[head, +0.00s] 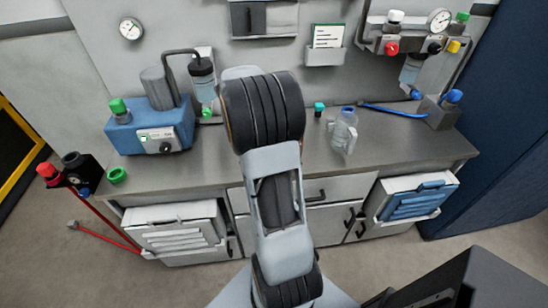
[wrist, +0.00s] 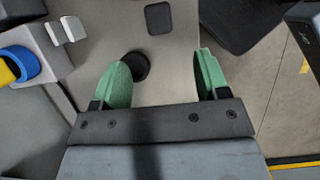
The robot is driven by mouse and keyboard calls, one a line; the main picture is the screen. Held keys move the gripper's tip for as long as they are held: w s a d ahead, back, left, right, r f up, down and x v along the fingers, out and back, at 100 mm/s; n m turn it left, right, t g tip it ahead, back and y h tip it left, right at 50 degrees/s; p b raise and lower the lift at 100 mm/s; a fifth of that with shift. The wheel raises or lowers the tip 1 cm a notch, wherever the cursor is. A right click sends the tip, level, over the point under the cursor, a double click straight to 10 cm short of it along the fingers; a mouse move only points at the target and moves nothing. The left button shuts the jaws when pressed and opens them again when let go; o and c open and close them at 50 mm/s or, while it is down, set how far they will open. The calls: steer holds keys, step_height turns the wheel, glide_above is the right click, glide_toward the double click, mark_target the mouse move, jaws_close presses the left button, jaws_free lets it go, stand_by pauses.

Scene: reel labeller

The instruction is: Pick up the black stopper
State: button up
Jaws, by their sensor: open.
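My gripper (wrist: 163,58) shows in the wrist view with its two green fingers wide apart and nothing between them. A round black piece (wrist: 139,65), which looks like the black stopper, lies on a pale grey surface just inside the left fingertip. The left finger covers part of its left edge in the picture. I cannot tell its height or whether the finger touches it. In the head view my arm hides the gripper, and I cannot pick out the stopper with certainty there.
The wrist view shows a dark rounded plate (wrist: 158,18) above and a blue ring (wrist: 20,64) at left. In the head view, the grey bench (head: 250,165) carries a blue device (head: 125,130), a clear jug (head: 344,132) and a green ring (head: 117,175). A shelf with coloured knobs hangs upper right.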

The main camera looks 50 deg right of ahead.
steer(key=x, duration=1.1)
steer(key=shift+s+d+f, duration=0.1)
steer(key=shift+f, duration=0.1)
steer(key=c, duration=1)
